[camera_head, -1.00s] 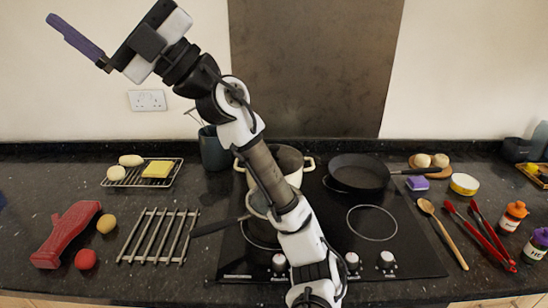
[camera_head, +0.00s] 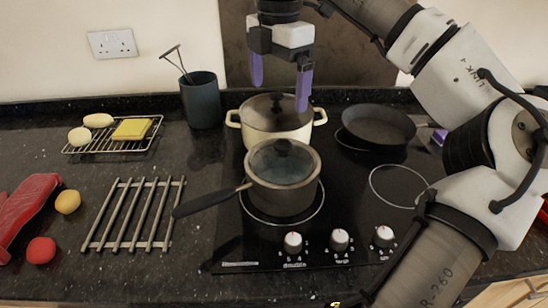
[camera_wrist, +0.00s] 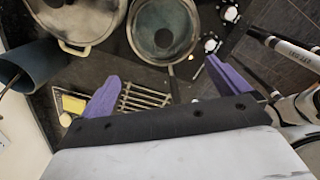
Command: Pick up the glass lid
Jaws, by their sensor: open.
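A round glass lid (camera_head: 283,163) with a dark knob sits on the grey saucepan (camera_head: 282,199) at the front left of the hob. It also shows in the wrist view (camera_wrist: 160,30). A second lid (camera_head: 275,113), dark and seemingly glass with a dark knob, sits on the cream two-handled pot (camera_head: 268,142) behind. It shows at the upper left of the wrist view (camera_wrist: 78,18). My gripper (camera_head: 281,92) is open and empty, its purple fingers apart, above the cream pot's area. In the wrist view my gripper (camera_wrist: 163,72) points toward the pots, touching neither.
The saucepan's handle (camera_head: 212,201) sticks out left toward a metal trivet (camera_head: 135,214). A blue utensil pot (camera_head: 201,102) stands left of the cream pot. A black frying pan (camera_head: 376,125) is at right. The front right burner (camera_head: 399,187) is clear.

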